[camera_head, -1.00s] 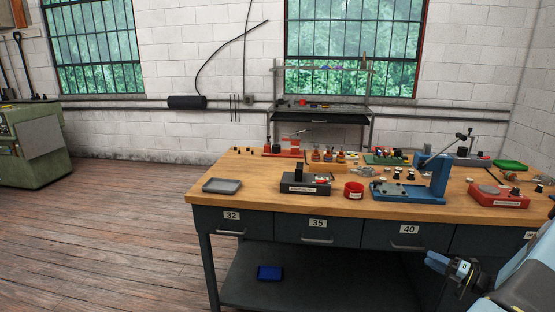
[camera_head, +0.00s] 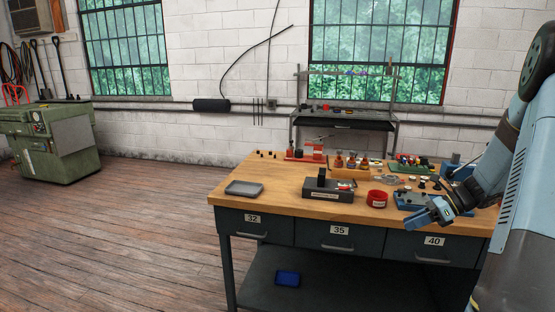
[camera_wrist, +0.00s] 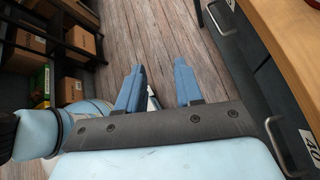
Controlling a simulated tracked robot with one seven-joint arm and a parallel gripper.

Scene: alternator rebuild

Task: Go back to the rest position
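My arm rises along the right side of the head view. Its gripper (camera_head: 416,220) points left, in front of the workbench's (camera_head: 285,200) front edge, near the drawer marked 40. In the wrist view my gripper (camera_wrist: 158,78) has its two blue fingers apart, with only wooden floor seen between them. It holds nothing.
The bench carries a grey tray (camera_head: 244,188), a dark block fixture (camera_head: 328,187), a red cup (camera_head: 377,198) and a blue fixture (camera_head: 410,200) partly behind my gripper. A blue bin (camera_head: 287,279) lies on the lower shelf. Floor at left is clear; a green machine (camera_head: 50,145) stands beyond.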

